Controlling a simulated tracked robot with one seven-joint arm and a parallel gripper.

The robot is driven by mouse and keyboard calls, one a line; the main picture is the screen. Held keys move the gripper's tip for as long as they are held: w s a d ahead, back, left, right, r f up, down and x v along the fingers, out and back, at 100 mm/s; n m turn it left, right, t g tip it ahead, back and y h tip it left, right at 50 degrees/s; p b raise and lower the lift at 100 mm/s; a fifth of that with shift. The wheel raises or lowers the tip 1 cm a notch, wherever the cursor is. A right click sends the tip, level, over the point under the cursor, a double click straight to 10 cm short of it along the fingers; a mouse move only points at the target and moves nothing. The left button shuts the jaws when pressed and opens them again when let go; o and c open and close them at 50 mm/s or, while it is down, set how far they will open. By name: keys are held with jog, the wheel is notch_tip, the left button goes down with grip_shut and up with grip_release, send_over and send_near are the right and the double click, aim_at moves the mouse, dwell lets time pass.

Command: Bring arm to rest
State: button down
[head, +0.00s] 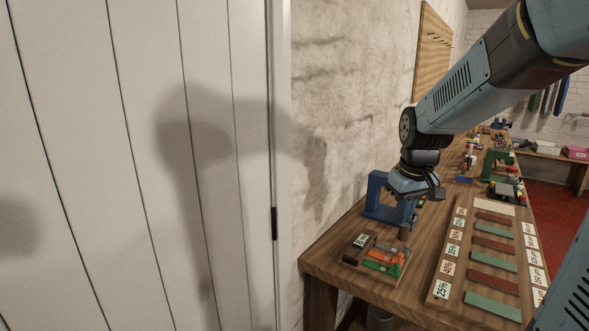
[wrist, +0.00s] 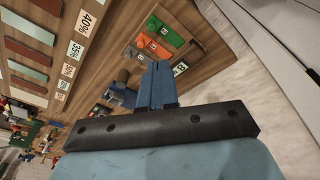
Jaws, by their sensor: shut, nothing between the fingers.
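My arm reaches in from the upper right in the head view and bends down over the near end of the wooden workbench (head: 330,257). My gripper (head: 418,199) points down above the bench, beside a blue frame-like stand (head: 376,194). In the wrist view my gripper (wrist: 160,68) shows two blue fingers pressed together, with nothing between them. The fingers are hard to make out in the head view.
Orange, green and dark blocks (head: 385,256) lie below my gripper. A wooden board (head: 441,288) with coloured strips and percentage labels lies to the right. A white panelled door (head: 140,120) and the wall are on the left. Red floor (head: 553,200) shows at right.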

jog(key=s+a+r+m+t, duration=0.1)
jog(key=s+r, duration=0.2)
jog(key=s, duration=0.5)
jog(key=s+r+m+t, duration=0.2)
jog(key=s+r, duration=0.2)
jog(key=s, duration=0.5)
jog(key=shift+a, duration=0.4)
jog(key=shift+s, duration=0.1)
jog(key=c, duration=1.6)
grip_release()
jog(key=shift+w, duration=0.2)
jog(key=o, duration=0.5)
jog(key=w, duration=0.3)
jog(key=w+d+g, duration=0.1)
jog(key=w, duration=0.3)
jog(key=w+d+f+g, duration=0.1)
jog(key=w, duration=0.3)
jog(key=shift+w+d+f+n+y, duration=0.1)
jog(key=shift+d+n+y, duration=0.2)
jog(key=shift+n, duration=0.1)
jog(key=shift+o, duration=0.2)
jog(key=n+g, duration=0.1)
jog(key=g, duration=0.2)
send_over(401, 254)
notch_tip(401, 254, down, 8)
notch_tip(401, 254, down, 14)
jog(key=shift+w+r, duration=0.1)
jog(key=shift+r, duration=0.1)
